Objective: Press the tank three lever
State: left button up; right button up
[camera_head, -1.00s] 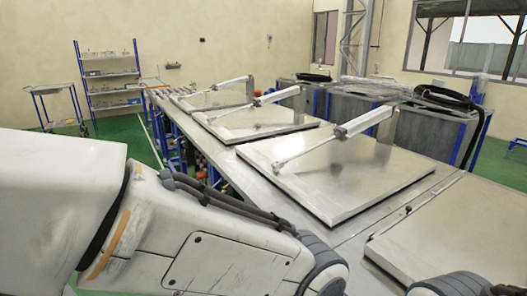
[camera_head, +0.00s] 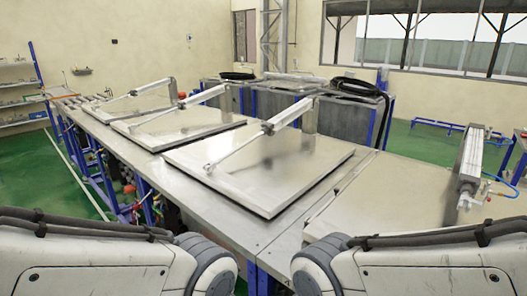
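A row of tanks with flat metal lids runs from the right foreground to the back left. The lids include a near right lid (camera_head: 395,200), a large middle lid (camera_head: 270,172), a smaller lid (camera_head: 172,127) behind it and a far lid (camera_head: 122,105). Pneumatic cylinders lie over them, such as the one on the middle lid (camera_head: 291,112). Small red parts (camera_head: 128,189) show low along the row's left side; I cannot make out which is a lever or which tank is three. Both my arms cross the bottom of the view, but neither gripper shows.
The metal counter edge (camera_head: 225,212) runs along the row's left side. Dark tanks with black hoses (camera_head: 358,87) stand behind. An upright cylinder (camera_head: 470,152) stands at the right lid. Green floor (camera_head: 45,180) is open at left, near a blue shelf (camera_head: 18,90).

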aim_at(137, 206)
jog(key=u, duration=2.5)
jog(key=i, duration=1.6)
jog(key=z, duration=3.1)
